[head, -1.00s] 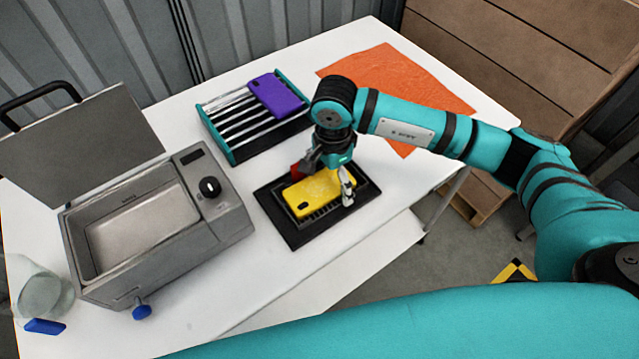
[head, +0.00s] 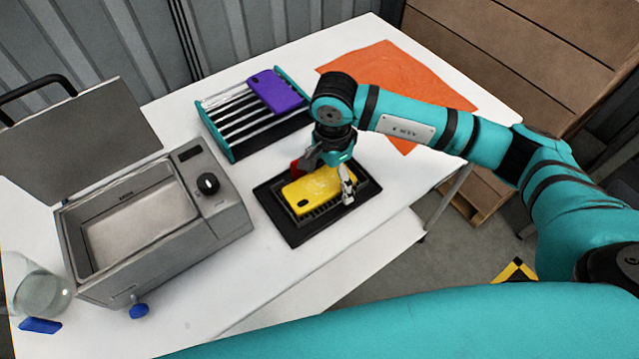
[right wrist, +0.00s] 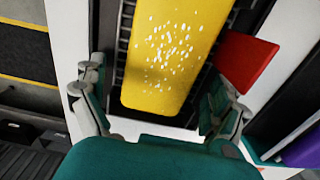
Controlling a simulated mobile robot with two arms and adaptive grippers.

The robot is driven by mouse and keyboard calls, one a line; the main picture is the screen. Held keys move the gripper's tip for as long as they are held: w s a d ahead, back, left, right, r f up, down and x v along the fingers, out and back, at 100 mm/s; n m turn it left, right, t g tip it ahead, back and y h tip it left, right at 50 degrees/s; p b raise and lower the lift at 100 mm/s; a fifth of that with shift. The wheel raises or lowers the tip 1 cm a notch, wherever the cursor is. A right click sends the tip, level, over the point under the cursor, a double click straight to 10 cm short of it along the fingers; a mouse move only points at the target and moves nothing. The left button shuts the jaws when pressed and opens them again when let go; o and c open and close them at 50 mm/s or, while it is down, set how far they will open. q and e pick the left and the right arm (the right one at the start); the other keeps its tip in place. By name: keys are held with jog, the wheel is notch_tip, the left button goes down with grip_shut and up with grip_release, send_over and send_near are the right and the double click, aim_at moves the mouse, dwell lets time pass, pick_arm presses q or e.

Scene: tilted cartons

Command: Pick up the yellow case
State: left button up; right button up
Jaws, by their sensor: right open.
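The yellow case (head: 306,193) lies on a dark ribbed rack in a black tray (head: 298,237) on the white table. In the right wrist view the case (right wrist: 168,50) shows white specks on its surface. My right gripper (head: 323,186) is over the tray, pointing down, open, with one finger on each side of the case. In the right wrist view the open fingers of this gripper (right wrist: 158,105) flank the near end of the case, with gaps on both sides. The far end of the case is cut off there. My left gripper is not in view.
A red piece (right wrist: 243,62) is close beside one finger. A purple case (head: 275,91) lies on a teal-sided rack (head: 231,154) behind the tray. An orange cloth (head: 390,75) lies behind.

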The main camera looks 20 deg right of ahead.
jog(key=c, duration=1.2)
jog(key=shift+r, duration=0.1)
